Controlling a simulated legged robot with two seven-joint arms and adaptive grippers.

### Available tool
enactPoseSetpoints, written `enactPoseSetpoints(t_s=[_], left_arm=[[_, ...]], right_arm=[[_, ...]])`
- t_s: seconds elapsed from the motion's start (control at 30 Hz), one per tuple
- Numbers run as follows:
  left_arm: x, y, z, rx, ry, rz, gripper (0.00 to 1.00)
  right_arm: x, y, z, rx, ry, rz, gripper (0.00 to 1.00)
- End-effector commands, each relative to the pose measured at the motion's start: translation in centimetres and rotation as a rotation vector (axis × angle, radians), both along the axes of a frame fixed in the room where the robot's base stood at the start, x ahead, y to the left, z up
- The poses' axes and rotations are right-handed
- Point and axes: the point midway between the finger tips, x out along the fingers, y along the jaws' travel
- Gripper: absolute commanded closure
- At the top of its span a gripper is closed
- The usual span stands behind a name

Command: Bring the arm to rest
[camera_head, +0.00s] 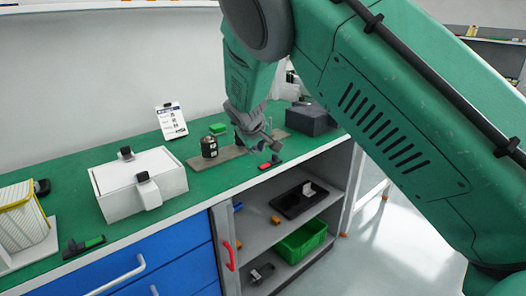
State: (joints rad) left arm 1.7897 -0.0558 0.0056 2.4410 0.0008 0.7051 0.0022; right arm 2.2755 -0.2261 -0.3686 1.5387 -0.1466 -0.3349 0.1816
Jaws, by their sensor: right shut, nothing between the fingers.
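My right arm comes in from the right and fills much of the view in green. My right gripper (262,143) hangs fingers-down above the green worktop (235,180), near its front edge. It is shut with nothing held. A small red and black item (270,163) lies on the worktop just below the fingers. A black bottle-like item (209,147) stands to the left of the gripper on a flat brown-grey strip (222,156). My left gripper is not in view.
A white box (138,185) with black clips stands left on the worktop, and a dark grey box (311,119) stands right. A sign card (171,120) leans at the back. Blue drawers (165,265) and open shelves with a green bin (301,241) are below. Floor at right is clear.

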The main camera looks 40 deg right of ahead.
Motion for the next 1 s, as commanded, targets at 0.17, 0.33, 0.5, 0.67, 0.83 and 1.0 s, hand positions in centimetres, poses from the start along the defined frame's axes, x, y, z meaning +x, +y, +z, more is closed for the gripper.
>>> enactPoseSetpoints(t_s=[0.17, 0.33, 0.5, 0.67, 0.83, 1.0], left_arm=[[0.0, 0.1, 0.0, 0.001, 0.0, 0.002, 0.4], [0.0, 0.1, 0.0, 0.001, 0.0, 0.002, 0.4], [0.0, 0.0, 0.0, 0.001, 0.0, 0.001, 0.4], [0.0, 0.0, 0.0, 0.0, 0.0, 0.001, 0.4], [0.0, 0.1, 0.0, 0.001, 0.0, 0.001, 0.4], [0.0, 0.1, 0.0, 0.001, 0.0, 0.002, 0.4]], right_arm=[[0.0, -0.3, -0.2, 0.003, 0.0, 0.0, 1.0], [0.0, -1.0, -0.5, 0.011, 0.0, -0.001, 1.0], [-0.6, -1.0, -2.1, 0.026, 0.014, 0.004, 1.0], [-4.5, 0.9, -9.0, 0.08, 0.08, 0.034, 1.0], [-12.6, 4.2, -18.6, 0.176, 0.173, 0.071, 1.0], [-23.0, 7.5, -25.8, 0.283, 0.262, 0.092, 1.0]])
